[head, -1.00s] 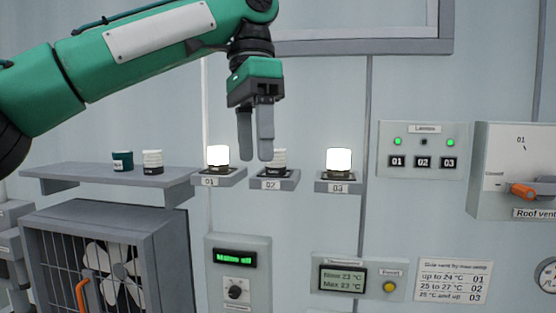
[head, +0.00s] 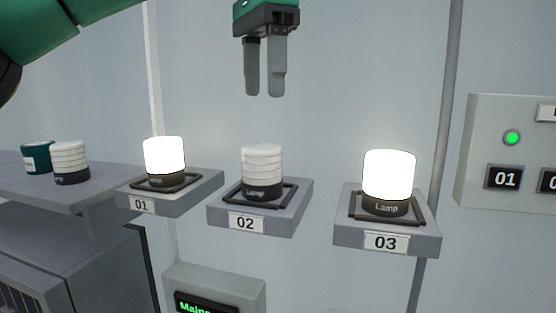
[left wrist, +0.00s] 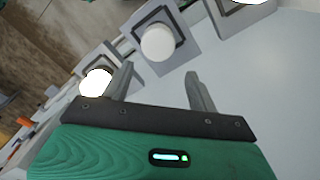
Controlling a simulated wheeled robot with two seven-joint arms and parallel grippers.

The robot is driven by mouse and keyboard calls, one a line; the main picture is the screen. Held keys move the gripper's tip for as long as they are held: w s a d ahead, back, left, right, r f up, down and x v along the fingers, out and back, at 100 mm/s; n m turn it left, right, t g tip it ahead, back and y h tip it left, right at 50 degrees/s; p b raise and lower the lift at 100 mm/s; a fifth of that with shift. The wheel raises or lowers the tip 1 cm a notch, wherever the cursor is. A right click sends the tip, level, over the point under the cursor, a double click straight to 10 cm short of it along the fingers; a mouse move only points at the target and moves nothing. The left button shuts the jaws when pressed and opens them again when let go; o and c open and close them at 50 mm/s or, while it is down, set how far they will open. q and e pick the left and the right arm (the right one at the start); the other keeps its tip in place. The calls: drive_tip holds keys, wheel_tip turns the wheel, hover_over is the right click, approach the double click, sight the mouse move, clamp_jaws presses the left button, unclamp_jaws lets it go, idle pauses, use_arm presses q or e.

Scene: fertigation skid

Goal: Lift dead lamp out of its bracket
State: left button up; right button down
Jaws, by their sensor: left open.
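The dead lamp (head: 262,172) is unlit, with a ribbed white top and dark base. It stands upright in the bracket marked 02 (head: 288,222). Its pale round top also shows in the left wrist view (left wrist: 157,43), beyond my fingertips. My left gripper (head: 264,93) is open and empty, pointing down above this lamp with a clear gap in the head view. Its two spread fingers also show in the left wrist view (left wrist: 160,74). My right gripper is in neither view.
Lit lamps stand at either side, in bracket 01 (head: 164,155) and bracket 03 (head: 389,175). A shelf (head: 100,207) at left holds another unlit white lamp (head: 70,161) and a dark green container (head: 37,157). A panel (head: 484,130) is at right.

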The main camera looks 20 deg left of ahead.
sight(262, 171)
use_arm(q)
drive_tip(key=shift+w, duration=0.1)
drive_tip(key=shift+s+f, duration=0.9)
drive_tip(key=shift+f, duration=0.2)
drive_tip(key=shift+f+b, duration=0.45)
drive_tip(key=shift+f, duration=0.45)
drive_tip(key=f, duration=0.2)
drive_tip(key=w+f+b, duration=0.1)
drive_tip(key=f, duration=0.1)
drive_tip(key=shift+w+f, duration=0.1)
drive_tip(key=shift+s+f, duration=0.15)
drive_tip(key=shift+s, duration=0.15)
drive_tip(key=f+p, duration=0.1)
drive_tip(key=f, duration=0.2)
drive_tip(key=shift+w+a+f+p, duration=0.1)
drive_tip(key=shift+w+f+p, duration=0.1)
drive_tip(key=shift+f+p, duration=0.2)
drive_tip(key=shift+f, duration=0.3)
drive_tip(key=shift+s+f, duration=0.2)
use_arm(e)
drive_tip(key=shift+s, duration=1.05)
